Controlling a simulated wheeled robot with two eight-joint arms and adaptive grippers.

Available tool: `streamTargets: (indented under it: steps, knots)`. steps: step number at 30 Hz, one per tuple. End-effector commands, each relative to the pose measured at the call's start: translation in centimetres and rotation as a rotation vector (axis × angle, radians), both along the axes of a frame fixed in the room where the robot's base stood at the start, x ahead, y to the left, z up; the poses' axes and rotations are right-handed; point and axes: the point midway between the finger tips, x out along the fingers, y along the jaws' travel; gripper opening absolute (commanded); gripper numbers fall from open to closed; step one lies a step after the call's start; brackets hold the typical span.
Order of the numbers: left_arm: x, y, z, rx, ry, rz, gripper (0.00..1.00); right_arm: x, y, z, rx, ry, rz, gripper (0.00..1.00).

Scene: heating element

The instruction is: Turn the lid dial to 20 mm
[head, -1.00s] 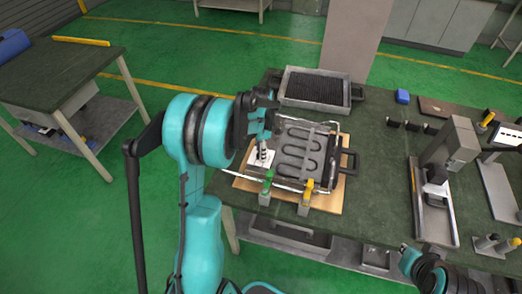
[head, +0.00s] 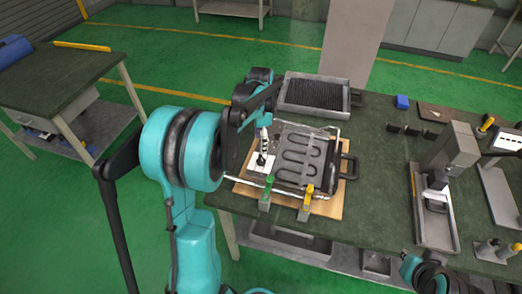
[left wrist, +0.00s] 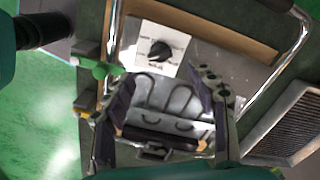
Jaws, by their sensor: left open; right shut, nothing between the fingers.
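The dial is a black knob on a white plate, near the left corner of the heating-element unit. In the left wrist view the knob (left wrist: 160,51) shows clearly on its plate (left wrist: 147,36); the marks are too small to read. In the head view the plate (head: 257,165) sits below my left gripper (head: 264,140). My left gripper also shows in the left wrist view (left wrist: 163,115), its fingers apart and empty, with the knob outside them. My right gripper (head: 424,272) is at the lower right edge of the head view, shut and away from the unit.
The unit's metal plate with looped element (head: 303,150) lies on a wooden board (head: 328,210). Green (head: 267,190) and yellow-handled (head: 307,196) clamps stand at its front. A grey tray (head: 348,100) lies behind; a press-like stand (head: 455,148) is to the right.

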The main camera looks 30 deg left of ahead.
Motion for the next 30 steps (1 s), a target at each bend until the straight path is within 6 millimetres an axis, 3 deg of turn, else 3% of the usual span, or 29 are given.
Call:
streamTargets:
  steps: [3, 7, 25, 30]
  knots:
    - [0.0, 0.0, 1.9, 0.000, 0.000, 0.000, 0.57, 0.0, 0.0, 0.0, 0.000, 0.000, 0.000, 0.00]
    - [0.0, 0.0, 3.1, 0.000, 0.000, 0.000, 0.57, 0.0, 0.0, 0.0, 0.000, 0.000, 0.000, 0.00]
    - [-0.1, -0.1, 3.5, 0.000, -0.001, 0.002, 0.57, 0.0, 0.0, 0.0, 0.000, 0.000, 0.000, 0.00]
    - [-1.5, -1.9, 4.9, 0.011, -0.048, 0.061, 0.57, 0.0, 0.0, 0.0, 0.000, 0.000, 0.000, 0.00]
